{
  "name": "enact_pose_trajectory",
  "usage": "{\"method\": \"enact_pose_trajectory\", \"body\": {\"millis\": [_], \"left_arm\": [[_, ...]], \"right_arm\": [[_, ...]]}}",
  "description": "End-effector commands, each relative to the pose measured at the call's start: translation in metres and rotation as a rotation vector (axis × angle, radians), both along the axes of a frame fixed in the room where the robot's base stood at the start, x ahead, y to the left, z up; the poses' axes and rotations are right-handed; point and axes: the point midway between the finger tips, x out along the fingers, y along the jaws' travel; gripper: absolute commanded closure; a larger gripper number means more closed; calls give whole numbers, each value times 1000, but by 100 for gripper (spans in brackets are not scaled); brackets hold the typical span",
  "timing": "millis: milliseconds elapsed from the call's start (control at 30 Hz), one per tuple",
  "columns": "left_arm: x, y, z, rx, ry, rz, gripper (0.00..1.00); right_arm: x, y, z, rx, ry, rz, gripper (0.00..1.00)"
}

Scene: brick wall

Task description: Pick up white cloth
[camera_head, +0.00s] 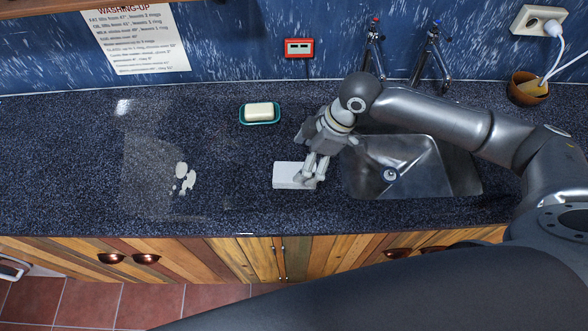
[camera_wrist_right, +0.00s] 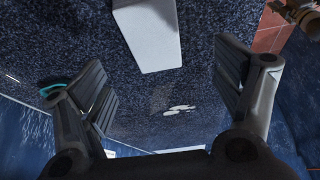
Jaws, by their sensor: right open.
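The white cloth (camera_head: 288,175) is a folded white rectangle lying flat on the dark speckled counter, left of the sink. In the right wrist view the cloth (camera_wrist_right: 148,38) shows at the top, ahead of the fingers. My right gripper (camera_head: 311,178) is at the right end of the cloth in the head view, with its fingers partly covering that end. Its fingers (camera_wrist_right: 166,75) are spread apart with nothing between them. I cannot tell whether a fingertip touches the cloth. My left gripper is not in view.
A metal sink (camera_head: 425,178) with two taps lies to the right. A soap bar (camera_head: 258,111) sits in a teal dish (camera_head: 260,122) behind the cloth. A white spill (camera_head: 183,177) lies on the counter to the left. A brown bowl (camera_head: 527,90) stands at the back right.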

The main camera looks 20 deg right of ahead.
Motion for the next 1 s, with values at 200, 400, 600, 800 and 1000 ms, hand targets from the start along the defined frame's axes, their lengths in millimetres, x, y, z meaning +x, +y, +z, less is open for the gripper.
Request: {"method": "enact_pose_trajectory", "body": {"millis": [200,400,600,800,1000], "left_arm": [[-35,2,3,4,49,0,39],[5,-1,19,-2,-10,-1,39],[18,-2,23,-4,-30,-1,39],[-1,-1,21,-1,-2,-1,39],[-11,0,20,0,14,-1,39]], "right_arm": [[2,7,-16,1,0,0,14],[5,10,-42,-1,3,0,14],[8,17,-64,0,-1,1,14],[8,18,-66,-2,-2,1,14],[8,18,-66,-1,-2,1,35]]}}
